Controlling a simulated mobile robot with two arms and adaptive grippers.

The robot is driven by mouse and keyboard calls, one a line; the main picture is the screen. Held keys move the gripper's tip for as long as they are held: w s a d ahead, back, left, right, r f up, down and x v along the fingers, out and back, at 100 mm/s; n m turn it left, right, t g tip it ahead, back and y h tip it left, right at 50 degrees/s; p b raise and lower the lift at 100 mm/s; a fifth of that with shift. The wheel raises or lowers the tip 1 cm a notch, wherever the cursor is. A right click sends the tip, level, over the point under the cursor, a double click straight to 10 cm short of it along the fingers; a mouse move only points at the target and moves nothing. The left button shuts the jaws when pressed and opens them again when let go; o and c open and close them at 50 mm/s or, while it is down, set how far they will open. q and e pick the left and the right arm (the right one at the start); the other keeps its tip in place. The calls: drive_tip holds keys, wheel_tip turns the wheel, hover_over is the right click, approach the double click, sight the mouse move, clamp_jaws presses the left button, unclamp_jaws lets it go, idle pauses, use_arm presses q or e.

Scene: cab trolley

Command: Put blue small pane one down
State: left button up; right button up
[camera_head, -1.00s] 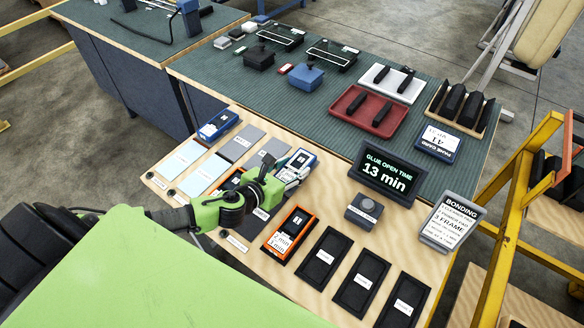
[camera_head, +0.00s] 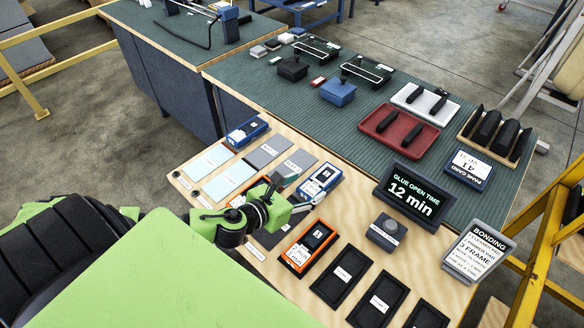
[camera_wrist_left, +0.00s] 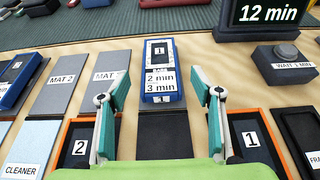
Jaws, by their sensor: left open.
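In the left wrist view the pane (camera_wrist_left: 160,72) is ahead, at the far end of a dark mat (camera_wrist_left: 163,135). My left gripper (camera_head: 290,197) is open and empty. In the wrist view its two fingers (camera_wrist_left: 160,100) stand on either side of the pane's near end, apart from it. My right gripper is not in view.
Orange-framed panes marked 1 (camera_wrist_left: 250,140) and 2 (camera_wrist_left: 78,145) flank the gripper. Another blue pane (camera_head: 247,131) lies at the far left. Grey mats, black trays (camera_head: 341,275), a timer display (camera_head: 415,198) and a wait button (camera_head: 386,232) stand nearby.

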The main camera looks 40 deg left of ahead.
use_arm(q)
drive_tip(key=v, duration=0.5)
drive_tip(key=shift+f, duration=0.1)
drive_tip(key=shift+s+r, duration=0.25)
drive_tip(key=shift+s, duration=0.15)
